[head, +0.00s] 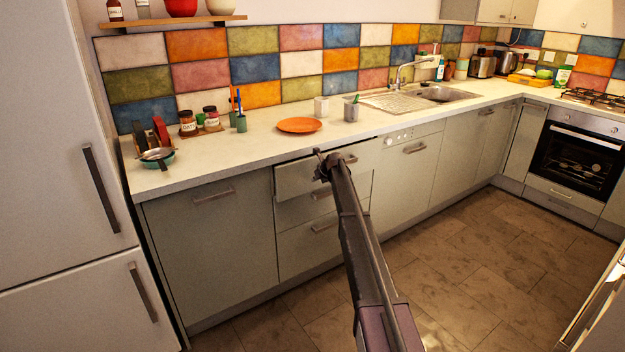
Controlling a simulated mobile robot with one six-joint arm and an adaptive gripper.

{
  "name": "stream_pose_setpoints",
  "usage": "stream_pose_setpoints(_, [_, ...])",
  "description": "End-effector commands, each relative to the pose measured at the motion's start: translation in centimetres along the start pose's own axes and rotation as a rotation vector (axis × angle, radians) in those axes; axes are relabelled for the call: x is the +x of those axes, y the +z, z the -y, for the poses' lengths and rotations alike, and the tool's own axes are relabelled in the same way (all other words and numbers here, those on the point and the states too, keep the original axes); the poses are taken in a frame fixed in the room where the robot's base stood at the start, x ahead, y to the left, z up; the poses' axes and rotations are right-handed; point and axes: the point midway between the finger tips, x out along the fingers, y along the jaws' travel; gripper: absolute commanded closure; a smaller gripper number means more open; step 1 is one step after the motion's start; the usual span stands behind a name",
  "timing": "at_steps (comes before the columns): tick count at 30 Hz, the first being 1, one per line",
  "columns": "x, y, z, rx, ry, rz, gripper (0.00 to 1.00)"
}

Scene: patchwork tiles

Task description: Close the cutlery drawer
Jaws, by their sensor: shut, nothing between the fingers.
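The cutlery drawer (296,179) is the top drawer of the drawer stack under the counter. Its grey front stands out a little from the fronts below, so it looks partly open. Its handle (350,159) shows just right of my gripper. My gripper (320,158) is shut and empty, in front of the middle of the drawer front, near its upper edge. I cannot tell whether it touches the front. My arm hides part of the drawer front's right side, and the drawer's inside is not visible.
Two closed drawers (304,248) lie below. The counter (255,143) above holds an orange plate (299,125), jars, cups and a bowl (156,159). A tall fridge (50,130) stands at the left. The tiled floor (460,265) to the right is clear.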

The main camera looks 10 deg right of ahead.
Motion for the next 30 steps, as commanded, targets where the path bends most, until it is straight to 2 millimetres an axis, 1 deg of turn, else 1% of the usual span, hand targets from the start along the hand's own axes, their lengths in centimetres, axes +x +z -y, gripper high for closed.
stream_pose_setpoints(1, [-0.5, -0.6, 0.0, 0.000, 0.000, 0.000, 1.00])
stream_pose_setpoints(4, [-1.4, -1.4, 0.0, 0.000, 0.000, 0.000, 1.00])
stream_pose_setpoints(6, [-2.4, -0.9, 0.1, 0.000, 0.000, 0.000, 1.00])
stream_pose_setpoints(21, [-8.2, -0.9, 0.1, 0.001, -0.001, 0.001, 1.00])
stream_pose_setpoints(27, [-10.0, -0.9, 0.1, 0.000, 0.000, 0.001, 1.00])
stream_pose_setpoints(30, [-10.6, -0.9, 0.1, 0.000, 0.000, 0.000, 1.00])
